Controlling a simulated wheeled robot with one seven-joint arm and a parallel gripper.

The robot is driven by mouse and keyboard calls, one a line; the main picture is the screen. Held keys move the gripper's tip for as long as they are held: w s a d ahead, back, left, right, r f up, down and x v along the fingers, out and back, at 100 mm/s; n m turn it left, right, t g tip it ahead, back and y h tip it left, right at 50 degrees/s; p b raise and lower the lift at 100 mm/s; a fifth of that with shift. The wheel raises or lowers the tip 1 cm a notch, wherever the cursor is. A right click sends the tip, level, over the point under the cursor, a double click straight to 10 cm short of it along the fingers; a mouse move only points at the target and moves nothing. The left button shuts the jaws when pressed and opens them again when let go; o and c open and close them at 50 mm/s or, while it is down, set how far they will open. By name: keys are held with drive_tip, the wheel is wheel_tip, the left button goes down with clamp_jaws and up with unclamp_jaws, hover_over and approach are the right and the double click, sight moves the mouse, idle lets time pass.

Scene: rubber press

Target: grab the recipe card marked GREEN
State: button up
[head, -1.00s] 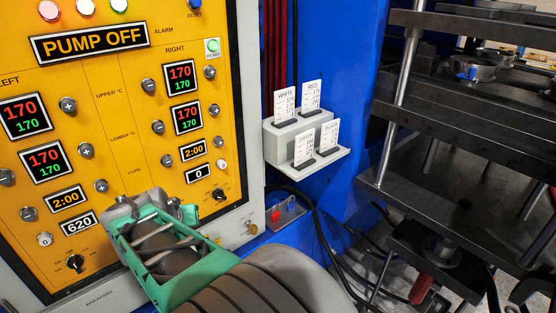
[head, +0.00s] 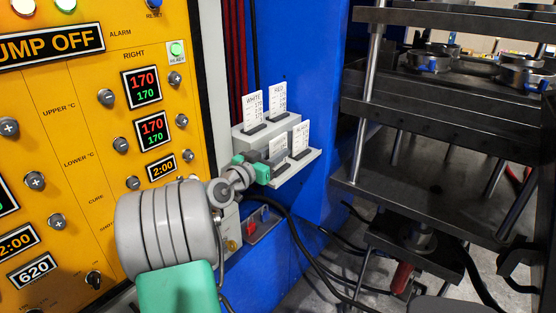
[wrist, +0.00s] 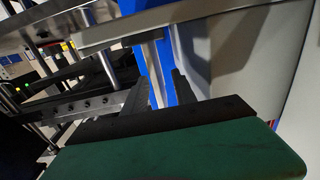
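Several white recipe cards stand in a grey stepped holder (head: 240,142) on the blue panel. The back row has the WHITE card (head: 252,108) and the RED card (head: 278,101). The front row has a left card (head: 278,148), whose heading I cannot read clearly, and a right card (head: 301,137) that seems to say BLACK. No heading clearly reads GREEN. My gripper (head: 266,174) is at the holder's front left, close to the front-left card; contact is unclear. In the wrist view my gripper (wrist: 160,90) has two dark fingers apart, with no card visible between them.
The yellow control panel (head: 70,150) stands at the left. The press (head: 440,130) with its dark plates and steel columns is at the right. Black cables (head: 300,245) hang below the holder. A red-topped switch box (head: 262,225) is under the gripper.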

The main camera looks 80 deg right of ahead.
drive_tip(key=shift+s+d, duration=0.3)
drive_tip(key=shift+d, duration=0.35)
drive_tip(key=shift+c, duration=0.3)
clamp_jaws()
idle(0.6)
